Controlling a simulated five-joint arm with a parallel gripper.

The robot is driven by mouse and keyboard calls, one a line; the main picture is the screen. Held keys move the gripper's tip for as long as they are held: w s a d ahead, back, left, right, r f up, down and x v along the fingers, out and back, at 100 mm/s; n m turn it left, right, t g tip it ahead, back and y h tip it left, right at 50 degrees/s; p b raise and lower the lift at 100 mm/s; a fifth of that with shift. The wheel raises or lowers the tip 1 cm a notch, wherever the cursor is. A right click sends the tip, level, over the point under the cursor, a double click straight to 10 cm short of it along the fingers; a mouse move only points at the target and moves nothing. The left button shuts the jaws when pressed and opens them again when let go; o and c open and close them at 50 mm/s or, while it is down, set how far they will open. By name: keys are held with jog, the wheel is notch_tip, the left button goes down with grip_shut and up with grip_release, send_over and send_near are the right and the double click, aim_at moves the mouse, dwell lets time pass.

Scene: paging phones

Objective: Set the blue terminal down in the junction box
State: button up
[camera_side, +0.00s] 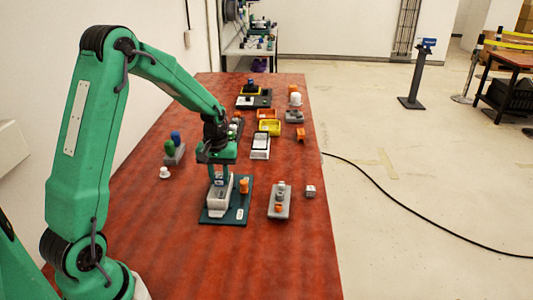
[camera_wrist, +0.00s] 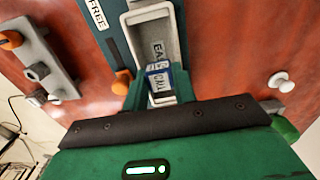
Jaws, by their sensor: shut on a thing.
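My gripper (camera_side: 219,180) points down over a teal board (camera_side: 235,212). In the wrist view my gripper (camera_wrist: 160,88) is shut on the blue terminal (camera_wrist: 158,70), a small block with a blue top edge and a white lettered face. In the side view the terminal is too small to make out clearly between the fingers. A pale grey open-topped box (camera_side: 216,208), which looks like the junction box, stands on the board under my gripper. In the wrist view the box (camera_wrist: 133,16) shows a partly hidden label starting "EA". I cannot tell whether the terminal touches its floor.
An orange part (camera_side: 244,186) stands on the board close beside the box. A green and blue pair of pegs (camera_side: 172,146) stands at the left. The red table's front is clear.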

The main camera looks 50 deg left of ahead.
jog(key=shift+f, duration=0.35)
jog(key=shift+r, duration=0.15)
dwell(0.8)
jog(key=o, duration=1)
jog(key=shift+r, duration=0.15)
jog(key=shift+r, duration=2.35)
